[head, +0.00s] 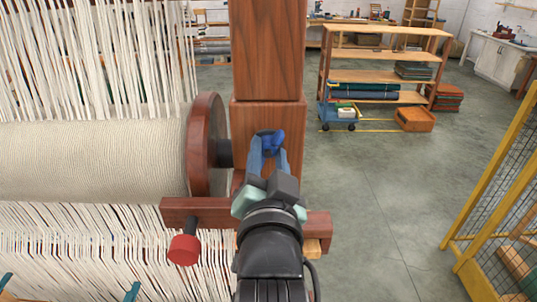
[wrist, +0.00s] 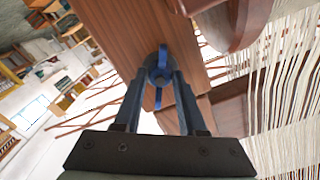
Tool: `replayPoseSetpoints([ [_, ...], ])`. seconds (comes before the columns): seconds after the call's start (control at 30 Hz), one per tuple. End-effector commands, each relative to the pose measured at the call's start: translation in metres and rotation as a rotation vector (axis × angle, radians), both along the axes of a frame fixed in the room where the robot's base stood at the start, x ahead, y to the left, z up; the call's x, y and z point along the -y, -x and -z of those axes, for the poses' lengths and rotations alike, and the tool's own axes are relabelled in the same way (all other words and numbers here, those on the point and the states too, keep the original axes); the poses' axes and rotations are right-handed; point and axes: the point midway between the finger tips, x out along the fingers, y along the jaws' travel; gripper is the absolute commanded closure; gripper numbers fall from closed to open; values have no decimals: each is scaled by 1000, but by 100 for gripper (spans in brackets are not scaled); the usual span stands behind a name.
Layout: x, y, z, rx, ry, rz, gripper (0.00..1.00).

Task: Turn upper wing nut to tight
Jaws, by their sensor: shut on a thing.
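The upper wing nut (head: 277,142) is blue and sits on the wooden loom post (head: 268,60), at the post's lower part in the head view. In the wrist view the blue wing nut (wrist: 161,75) shows between my fingertips, with one wing up and one wing down. My gripper (head: 266,145) is shut on the wing nut, one finger on each side of it; it also shows in the wrist view (wrist: 160,76). The fingers partly hide the nut's hub. How tight the nut is cannot be told.
A cloth roll (head: 90,160) with a wooden end disc (head: 207,145) lies left of the post. A wooden crossbar (head: 190,212) with a red knob (head: 184,250) is below. White warp threads (head: 95,60) fill the left. A yellow mesh cage (head: 500,190) stands right; the floor between is clear.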

Motion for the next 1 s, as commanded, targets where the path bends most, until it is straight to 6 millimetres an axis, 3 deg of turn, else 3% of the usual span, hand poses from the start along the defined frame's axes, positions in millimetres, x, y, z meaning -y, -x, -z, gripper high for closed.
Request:
replayPoseSetpoints([
  [0.33,0,0,0,1,-5,-1,100],
  [0.37,0,0,0,1,-5,-1,56],
  [0.5,0,0,0,0,-4,0,31],
  [0.83,0,1,0,0,-3,0,30],
  [1.0,0,16,2,2,-3,0,30],
])
